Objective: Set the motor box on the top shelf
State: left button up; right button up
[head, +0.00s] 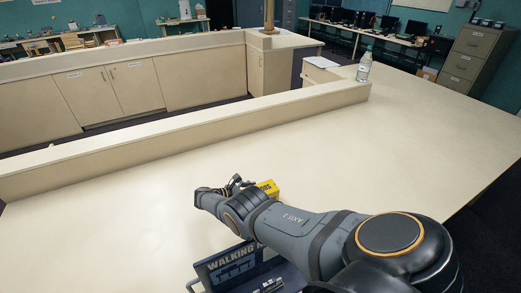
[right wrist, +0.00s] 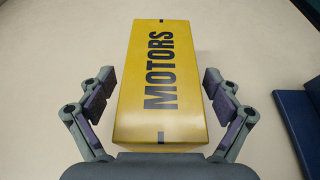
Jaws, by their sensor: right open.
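The motor box (right wrist: 161,85) is yellow with the word MOTORS on it. In the right wrist view it lies on the pale tabletop between the two fingers of my right gripper (right wrist: 160,98). The fingers are open, with a gap on each side of the box. In the head view, a yellow part of the motor box (head: 268,187) shows beside my right gripper (head: 236,184); my arm hides the rest. My left gripper is not in view. I cannot identify a top shelf in these frames.
A low pale ledge (head: 190,130) runs along the table's far side. A clear bottle (head: 364,66) stands at its far end. The tabletop (head: 430,140) is mostly clear.

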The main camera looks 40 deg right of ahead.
jog(key=shift+a+r, duration=0.1)
jog(key=shift+a, duration=0.15)
jog(key=c, duration=0.5)
jog(key=shift+d, duration=0.1)
jog(key=c, duration=1.3)
